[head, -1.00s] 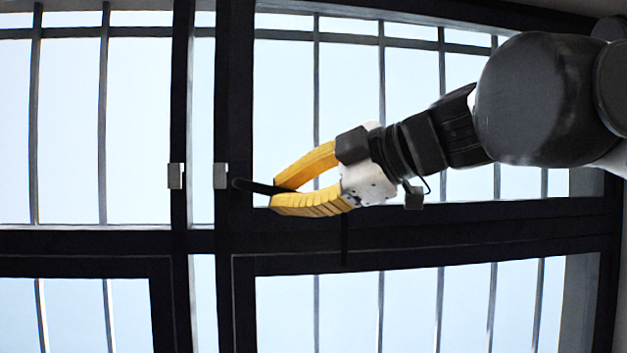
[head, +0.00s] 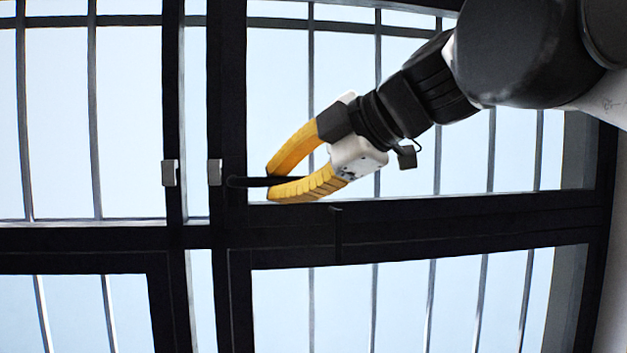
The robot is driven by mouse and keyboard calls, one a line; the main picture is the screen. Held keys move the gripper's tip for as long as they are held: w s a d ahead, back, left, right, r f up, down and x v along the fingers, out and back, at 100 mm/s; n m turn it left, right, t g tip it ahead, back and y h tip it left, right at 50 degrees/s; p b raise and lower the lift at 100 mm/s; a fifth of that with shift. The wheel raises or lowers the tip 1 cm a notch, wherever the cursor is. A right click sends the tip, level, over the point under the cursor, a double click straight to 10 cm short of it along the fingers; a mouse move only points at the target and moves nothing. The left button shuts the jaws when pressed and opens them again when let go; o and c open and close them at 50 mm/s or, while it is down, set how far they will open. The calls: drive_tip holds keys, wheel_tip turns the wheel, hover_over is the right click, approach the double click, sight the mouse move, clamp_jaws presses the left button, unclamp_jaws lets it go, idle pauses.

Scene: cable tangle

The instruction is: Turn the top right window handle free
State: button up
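The window handle (head: 250,181) is a black lever on the dark upright of the upper right window frame. It points right, roughly level, from its mount. My gripper (head: 268,186) has two ribbed yellow fingers, one above and one below the lever. The fingertips are close together with the lever between them, and they appear to touch it. The lever's right part runs between the fingers and is partly hidden by them. My arm comes in from the upper right.
Small silver blocks sit on the two uprights left of the handle, one on the left upright (head: 170,173) and one on the right upright (head: 215,172). A thin dark latch (head: 338,235) stands on the crossbar below my gripper. Vertical bars (head: 375,300) lie behind the panes.

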drive_tip(key=shift+o, duration=1.3)
drive_tip(key=shift+a, duration=0.1)
drive_tip(key=v, duration=1.2)
drive_tip(key=shift+s, duration=0.15)
drive_tip(key=shift+f, duration=0.1)
drive_tip(key=s+d+f+m+h+b, duration=0.25)
drive_tip(key=d+f+m+b, duration=0.45)
drive_tip(key=f+b, duration=1.6)
drive_tip(key=s+d+f+m+h+b, duration=0.3)
drive_tip(key=d+f+m+b, duration=0.55)
drive_tip(key=f, duration=3.05)
drive_tip(key=s+d+f+m+h+b, duration=0.1)
drive_tip(key=d+f+m+h+b, duration=0.3)
drive_tip(key=f+m+b, duration=1.8)
wheel_tip(320, 180, up, 23)
drive_tip(key=w+d+n+h+p, duration=0.1)
drive_tip(key=n+p, duration=1)
drive_tip(key=p, duration=3.1)
drive_tip(key=shift+w+n+t, duration=0.3)
drive_tip(key=shift+w+n, duration=0.05)
